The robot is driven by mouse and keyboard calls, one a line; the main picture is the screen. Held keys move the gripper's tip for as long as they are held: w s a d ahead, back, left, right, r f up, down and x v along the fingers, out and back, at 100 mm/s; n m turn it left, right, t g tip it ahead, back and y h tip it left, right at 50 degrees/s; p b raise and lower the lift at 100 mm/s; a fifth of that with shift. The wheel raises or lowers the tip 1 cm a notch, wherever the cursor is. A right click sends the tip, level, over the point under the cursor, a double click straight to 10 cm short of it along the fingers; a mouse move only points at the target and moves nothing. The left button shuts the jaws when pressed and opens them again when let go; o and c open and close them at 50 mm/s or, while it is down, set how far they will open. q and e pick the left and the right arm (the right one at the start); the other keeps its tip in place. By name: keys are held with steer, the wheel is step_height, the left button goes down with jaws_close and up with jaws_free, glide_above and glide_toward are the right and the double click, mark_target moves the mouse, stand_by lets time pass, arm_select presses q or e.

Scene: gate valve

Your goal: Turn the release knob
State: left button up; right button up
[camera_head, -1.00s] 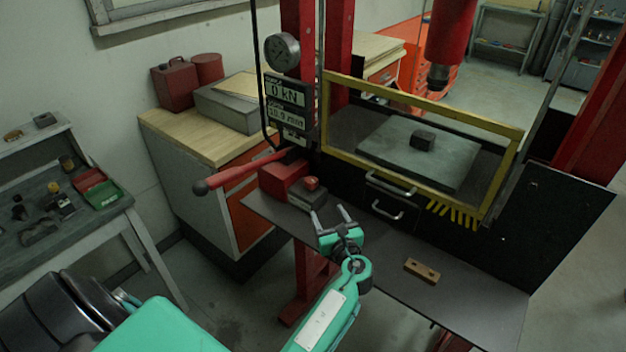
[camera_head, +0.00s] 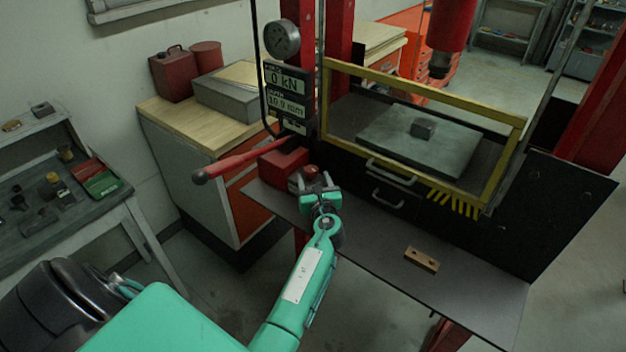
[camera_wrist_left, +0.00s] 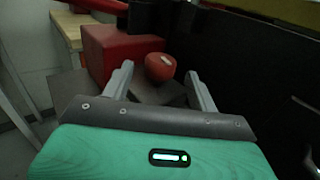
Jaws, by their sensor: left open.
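The release knob is a small round red knob with a pale mark on its top. In the left wrist view the knob (camera_wrist_left: 160,67) sits between and just beyond my open fingertips, above a dark grey block. In the head view the knob (camera_head: 310,170) is mostly hidden by my gripper. My left gripper (camera_head: 313,180) is open with its fingers around or just short of the knob; I cannot tell whether they touch it. The left gripper also shows in the left wrist view (camera_wrist_left: 160,75). My right gripper is not in view.
A red pump block (camera_head: 281,164) stands left of the knob, with a long red lever (camera_head: 240,161) reaching left. A yellow guard frame (camera_head: 420,89) rises at the right. A drilled wooden block (camera_head: 422,259) lies on the dark shelf (camera_head: 470,290), which is otherwise clear.

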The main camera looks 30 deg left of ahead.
arm_select(q)
steer(key=shift+x, duration=0.95)
steer(key=shift+c, duration=0.2)
steer(key=c, duration=0.9)
steer(key=shift+w+d+f+n+g+y+b, duration=0.1)
steer(key=shift+n+g+y+b, duration=0.3)
steer(key=shift+b, duration=0.2)
steer(key=shift+w+d+f+n+g+y+b, duration=0.1)
steer(key=shift+n+g+y+b, duration=0.25)
steer(key=shift+b, duration=0.25)
steer(key=shift+c, duration=0.2)
steer(key=shift+r+n+g+y+b, duration=0.2)
steer(key=shift+n+g+y+b, duration=0.5)
steer(key=shift+g, duration=0.45)
steer(key=o, duration=1)
